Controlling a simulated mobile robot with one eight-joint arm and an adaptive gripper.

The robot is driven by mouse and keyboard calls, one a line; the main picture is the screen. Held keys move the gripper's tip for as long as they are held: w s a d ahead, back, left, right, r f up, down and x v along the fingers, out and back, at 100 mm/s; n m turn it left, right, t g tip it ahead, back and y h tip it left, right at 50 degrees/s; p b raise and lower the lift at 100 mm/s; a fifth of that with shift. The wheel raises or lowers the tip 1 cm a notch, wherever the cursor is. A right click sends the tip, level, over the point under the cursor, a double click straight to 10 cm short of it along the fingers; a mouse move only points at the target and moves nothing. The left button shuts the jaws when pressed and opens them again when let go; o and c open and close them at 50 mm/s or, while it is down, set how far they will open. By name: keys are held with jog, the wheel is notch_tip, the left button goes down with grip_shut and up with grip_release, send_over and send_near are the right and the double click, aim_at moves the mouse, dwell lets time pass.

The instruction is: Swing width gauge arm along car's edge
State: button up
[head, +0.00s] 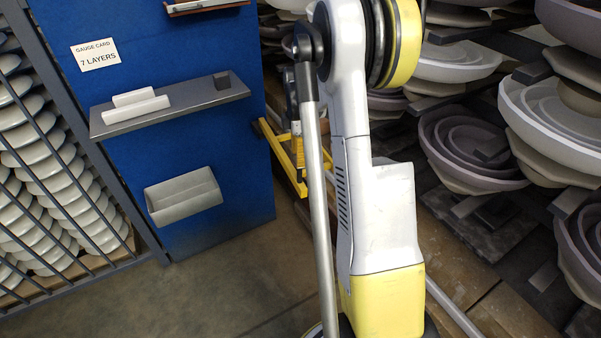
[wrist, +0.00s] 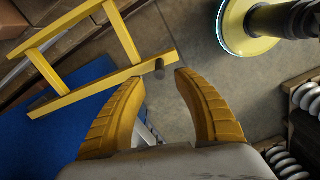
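The width gauge arm is a yellow bar frame (wrist: 80,90) with a short dark peg (wrist: 159,69) near one end, seen in the wrist view. My gripper (wrist: 160,77) is open, its two curved yellow fingers spread, with the peg showing between the fingertips. Whether either finger touches the peg I cannot tell. In the head view part of the yellow frame (head: 283,158) shows beside the blue panel, partly hidden by my arm.
A blue panel (head: 235,180) carries a 7 LAYERS card (head: 96,55), a shelf (head: 200,101) with white blocks (head: 137,108) and a grey bin (head: 183,196). A barred rack (head: 75,130) of insulators stands left. Bare floor (head: 245,290) lies in front of the panel.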

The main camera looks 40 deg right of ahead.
aim_at(300, 170)
notch_tip(300, 170, down, 6)
jog(key=shift+r+b, duration=0.1)
jog(key=shift+b, duration=0.7)
grip_shut()
